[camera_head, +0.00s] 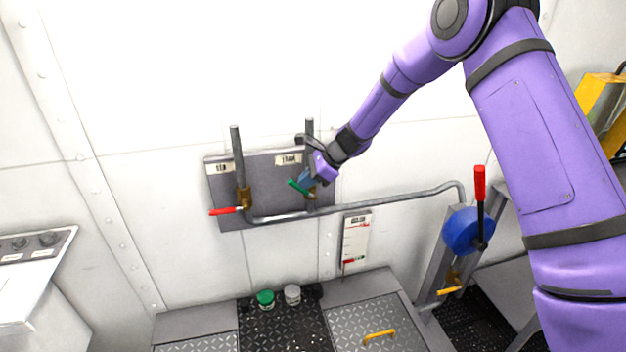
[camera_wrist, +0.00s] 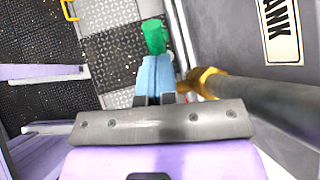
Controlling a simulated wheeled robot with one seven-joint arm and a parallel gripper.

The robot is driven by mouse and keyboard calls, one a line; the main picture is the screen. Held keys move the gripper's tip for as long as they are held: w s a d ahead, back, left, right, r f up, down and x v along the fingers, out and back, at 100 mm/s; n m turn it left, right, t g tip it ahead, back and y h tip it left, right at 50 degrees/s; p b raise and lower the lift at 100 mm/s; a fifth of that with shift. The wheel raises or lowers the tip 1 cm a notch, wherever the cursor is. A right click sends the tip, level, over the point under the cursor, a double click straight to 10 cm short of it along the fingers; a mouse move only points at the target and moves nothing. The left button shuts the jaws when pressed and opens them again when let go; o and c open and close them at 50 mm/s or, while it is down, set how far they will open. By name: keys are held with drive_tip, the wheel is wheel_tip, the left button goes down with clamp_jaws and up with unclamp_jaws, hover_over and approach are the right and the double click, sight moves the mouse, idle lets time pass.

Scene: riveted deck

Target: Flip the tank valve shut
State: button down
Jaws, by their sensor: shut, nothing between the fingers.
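The tank valve has a green handle (camera_head: 298,187) that points left and slightly up from the right-hand pipe on the grey wall panel. In the wrist view the green handle (camera_wrist: 154,36) shows just beyond my fingertips, and the brass valve body (camera_wrist: 203,82) lies to their right on the dark pipe. A label (camera_wrist: 281,30) ending in "ANK" is beside that pipe. My gripper (camera_head: 306,179) is shut and empty, with its blue fingers (camera_wrist: 155,72) together right at the handle. I cannot tell whether they touch it. My gripper partly hides the valve body in the head view.
A second valve with a red handle (camera_head: 225,211) sits on the left pipe of the panel (camera_head: 276,186). A blue round unit with a red-gripped lever (camera_head: 479,184) stands to the right. A green-topped jar (camera_head: 265,298) and a pale-topped one (camera_head: 292,294) stand below.

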drive_tip(key=h, duration=0.1)
drive_tip(key=a+f+h, duration=0.1)
drive_tip(key=a+h, duration=0.1)
drive_tip(key=h, duration=0.1)
drive_tip(key=shift+s+a+f+n+t, duration=0.15)
drive_tip(key=shift+s+a+n+t, duration=0.1)
drive_tip(key=shift+s+n+t, duration=0.05)
drive_tip(key=f+h, duration=0.1)
drive_tip(key=a+f+h, duration=0.1)
drive_tip(key=h, duration=0.1)
drive_tip(key=shift+a+t, duration=0.15)
drive_tip(key=shift+t, duration=0.15)
drive_tip(key=shift+s+a+f, duration=0.15)
drive_tip(key=shift+s+f, duration=0.1)
drive_tip(key=shift+f, duration=0.15)
